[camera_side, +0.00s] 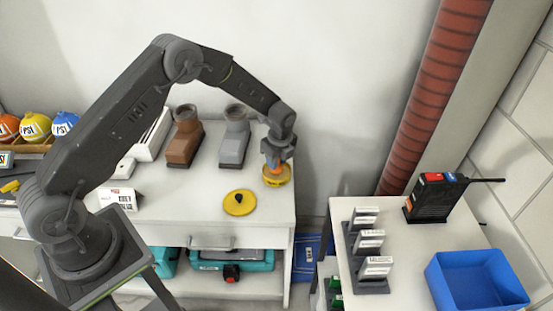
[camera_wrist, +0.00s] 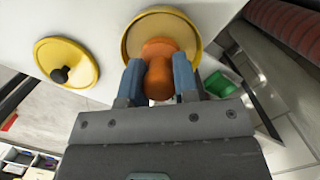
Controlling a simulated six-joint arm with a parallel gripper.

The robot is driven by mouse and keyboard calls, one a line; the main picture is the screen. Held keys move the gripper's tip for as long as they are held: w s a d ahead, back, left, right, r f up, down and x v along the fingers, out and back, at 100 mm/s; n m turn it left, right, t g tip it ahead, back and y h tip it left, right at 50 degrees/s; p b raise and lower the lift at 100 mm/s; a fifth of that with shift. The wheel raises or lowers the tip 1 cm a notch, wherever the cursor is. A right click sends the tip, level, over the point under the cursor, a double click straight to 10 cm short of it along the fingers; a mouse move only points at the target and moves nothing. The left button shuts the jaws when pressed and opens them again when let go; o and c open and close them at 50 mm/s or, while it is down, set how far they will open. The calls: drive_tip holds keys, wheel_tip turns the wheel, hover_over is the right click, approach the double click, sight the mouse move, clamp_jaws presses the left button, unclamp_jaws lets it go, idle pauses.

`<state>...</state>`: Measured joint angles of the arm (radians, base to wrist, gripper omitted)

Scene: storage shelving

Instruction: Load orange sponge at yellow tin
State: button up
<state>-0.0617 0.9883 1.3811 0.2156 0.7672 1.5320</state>
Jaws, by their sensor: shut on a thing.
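My gripper (camera_wrist: 158,75) is shut on the orange sponge (camera_wrist: 158,80), with one blue finger on each side of it. The yellow tin (camera_wrist: 131,40) is round and open, and sits near the table's right edge. In the side view the tin (camera_side: 277,181) is right below my gripper (camera_side: 277,163). The sponge is over the tin's opening; I cannot tell whether it touches the tin's floor. A round yellow lid (camera_side: 239,203) with a black knob lies flat to the front left of the tin. The lid also shows in the wrist view (camera_wrist: 82,58).
A lower table at right holds a blue bin (camera_side: 476,283), a black radio (camera_side: 431,203) and labelled holders (camera_side: 370,240). A gap separates the tables.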

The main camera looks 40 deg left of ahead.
drive_tip(key=shift+f, duration=0.5)
idle(1.1)
drive_tip(key=shift+r, duration=0.1)
drive_tip(key=shift+r, duration=3.5)
